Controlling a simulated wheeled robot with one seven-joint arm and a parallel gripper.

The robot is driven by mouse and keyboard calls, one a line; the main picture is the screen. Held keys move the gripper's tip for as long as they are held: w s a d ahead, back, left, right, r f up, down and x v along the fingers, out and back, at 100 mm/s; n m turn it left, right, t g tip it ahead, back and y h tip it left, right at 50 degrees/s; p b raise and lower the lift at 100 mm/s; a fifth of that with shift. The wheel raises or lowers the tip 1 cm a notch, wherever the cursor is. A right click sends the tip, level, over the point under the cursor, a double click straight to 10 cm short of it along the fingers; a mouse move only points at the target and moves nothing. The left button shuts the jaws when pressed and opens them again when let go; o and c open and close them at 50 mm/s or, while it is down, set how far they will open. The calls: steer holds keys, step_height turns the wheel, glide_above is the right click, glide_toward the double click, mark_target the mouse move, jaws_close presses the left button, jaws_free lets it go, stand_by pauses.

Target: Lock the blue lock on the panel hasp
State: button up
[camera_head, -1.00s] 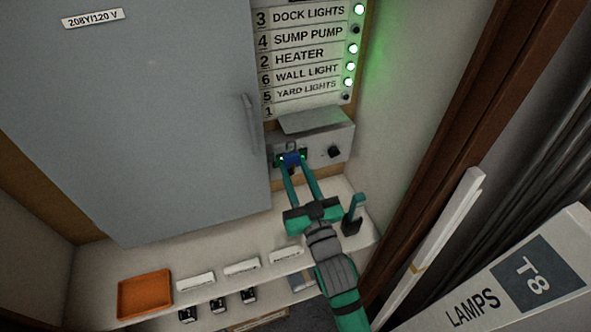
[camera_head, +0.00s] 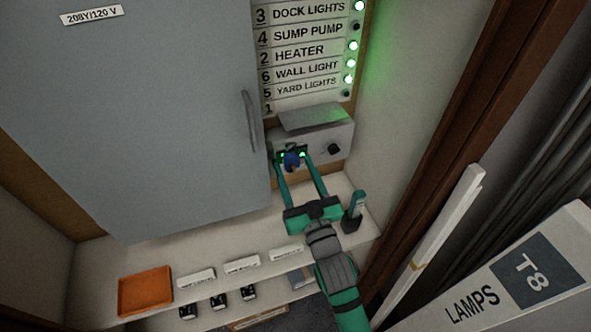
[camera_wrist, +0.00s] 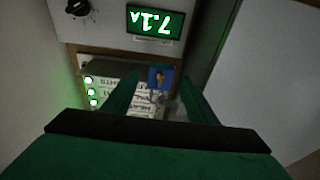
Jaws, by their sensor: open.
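The blue lock (camera_head: 291,163) hangs at the small grey panel below the circuit labels. It also shows in the wrist view (camera_wrist: 160,75), with an orange-brown patch on its face. My gripper (camera_head: 291,157) is open, with one green finger on each side of the lock and a gap to each. The hasp is mostly hidden behind the lock and fingertips, so I cannot tell whether the shackle is closed.
A grey cabinet door (camera_head: 150,110) with a handle stands left of my gripper. A black knob (camera_head: 334,149) is to the right on the panel. A shelf below holds an orange tray (camera_head: 146,291), white labels and a green-handled tool (camera_head: 354,211). A lamp box (camera_head: 520,275) fills the lower right.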

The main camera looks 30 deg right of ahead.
steer(key=shift+r+v, duration=0.25)
steer(key=shift+v, duration=0.95)
steer(key=shift+r+v, duration=0.25)
steer(key=shift+v, duration=0.95)
steer(key=shift+s, duration=0.15)
steer(key=v, duration=1.1)
steer(key=s+a+f+n+g+y, duration=0.1)
steer(key=s+a+f+g+y, duration=0.1)
steer(key=s+a+f, duration=0.5)
steer(key=s+a+f+n+g+y, duration=0.1)
steer(key=s+a+f, duration=0.6)
steer(key=a, duration=0.9)
steer(key=shift+s+a+f+n+g+y, duration=0.2)
steer(key=shift+a+f+n+g+y, duration=0.2)
steer(key=shift+f+g+y, duration=0.5)
